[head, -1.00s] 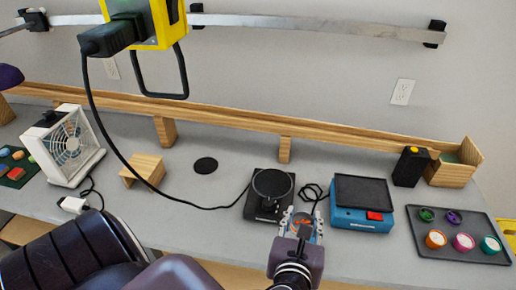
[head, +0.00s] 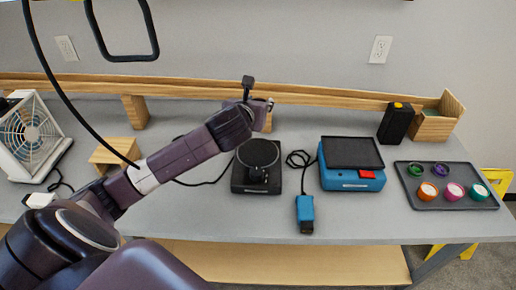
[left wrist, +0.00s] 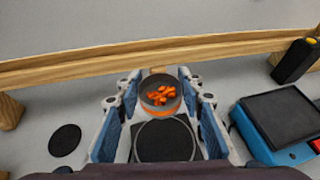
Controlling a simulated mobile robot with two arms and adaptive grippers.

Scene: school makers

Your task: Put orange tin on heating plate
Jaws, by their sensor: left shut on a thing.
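My left gripper (left wrist: 160,82) is shut on a round tin (left wrist: 149,95) with an orange band and orange pieces inside. The tin sits between the blue-padded fingers in the left wrist view. In the head view my left gripper (head: 262,104) is beyond and above the black heating plate (head: 257,154), and the tin cannot be made out. In the left wrist view the heating plate (left wrist: 165,142) shows between the fingers, below the tin in the picture; the height between them is unclear. Another orange tin (head: 428,191) stands on the dark tray (head: 455,203). My right gripper is not in view.
A blue device with a dark top (head: 351,155) stands right of the heating plate. A small blue block on a cable (head: 305,212) lies in front. A wooden rail (head: 330,93) runs along the back. A fan (head: 30,135) and a wooden stand (head: 115,153) are left.

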